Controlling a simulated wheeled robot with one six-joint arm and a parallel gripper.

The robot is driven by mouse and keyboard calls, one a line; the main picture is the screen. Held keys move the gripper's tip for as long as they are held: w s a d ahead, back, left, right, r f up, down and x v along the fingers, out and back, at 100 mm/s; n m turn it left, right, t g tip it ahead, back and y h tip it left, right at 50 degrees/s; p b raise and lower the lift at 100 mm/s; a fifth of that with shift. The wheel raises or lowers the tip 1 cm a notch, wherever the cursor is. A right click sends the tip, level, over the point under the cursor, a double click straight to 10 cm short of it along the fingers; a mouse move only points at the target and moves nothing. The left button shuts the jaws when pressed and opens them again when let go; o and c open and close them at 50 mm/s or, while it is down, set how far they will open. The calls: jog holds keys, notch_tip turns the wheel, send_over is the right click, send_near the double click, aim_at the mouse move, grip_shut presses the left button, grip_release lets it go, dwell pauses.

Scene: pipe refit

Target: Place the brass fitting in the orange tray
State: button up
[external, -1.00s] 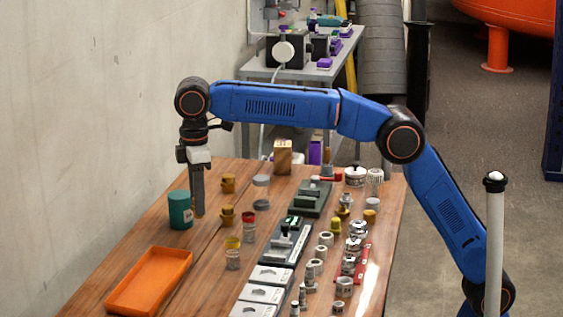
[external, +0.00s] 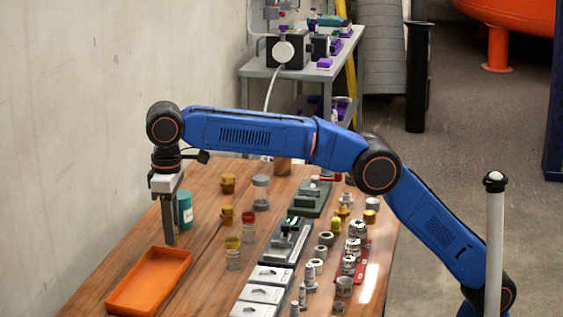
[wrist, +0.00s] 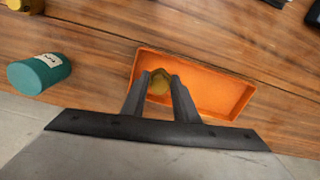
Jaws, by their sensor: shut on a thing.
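The brass fitting (wrist: 159,82) is between my gripper's fingertips in the wrist view, a dull gold piece with an angular outline. My gripper (wrist: 160,88) is shut on it and points down. In the external view my gripper (external: 170,238) is at the far edge of the orange tray (external: 118,301), and the fitting cannot be made out there. In the wrist view the fitting appears over the near left part of the orange tray (wrist: 232,98). The tray looks empty. Its height above the tray floor is hard to tell.
A teal cylinder (external: 186,208) stands just behind my gripper; it also shows in the wrist view (wrist: 40,73). A wall runs along the left. Bare wood (external: 205,275) lies right of the tray.

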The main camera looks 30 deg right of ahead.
jog(key=shift+f, duration=3.15)
jog(key=shift+f, duration=0.15)
jog(key=o, duration=1.1)
notch_tip(320, 180, up, 11)
jog(key=shift+a, duration=0.1)
jog(key=shift+r, duration=0.65)
